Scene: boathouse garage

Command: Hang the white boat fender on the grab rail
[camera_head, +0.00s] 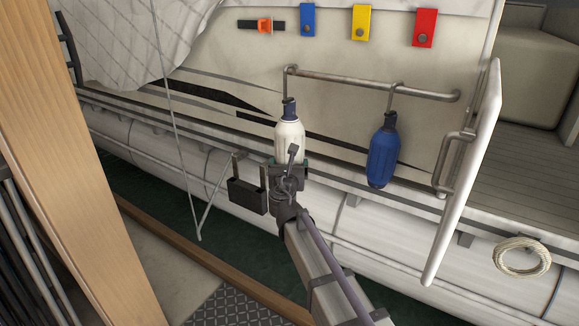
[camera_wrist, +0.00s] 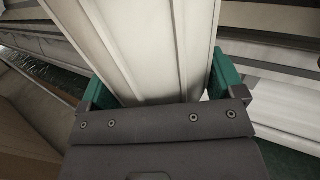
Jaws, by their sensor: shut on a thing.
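The white boat fender (camera_head: 289,138) stands upright in my gripper (camera_head: 290,163), its dark top just below the left end of the metal grab rail (camera_head: 345,82). A thin grey piece runs from the fender's top up to that rail end; I cannot tell whether it is the fender's hook or part of the rail, nor whether it bears on the rail. In the wrist view, the white fender (camera_wrist: 145,45) fills the space between the green fingers of my gripper (camera_wrist: 156,85), shut on its sides. The fender's lower end is hidden behind my gripper.
A blue fender (camera_head: 383,155) hangs from the rail to the right. A dark box (camera_head: 247,196) hangs left of my gripper. A white upright panel (camera_head: 468,170) stands right of the rail. Blue, yellow and red tags (camera_head: 424,28) are above. A rope coil (camera_head: 522,257) is lower right.

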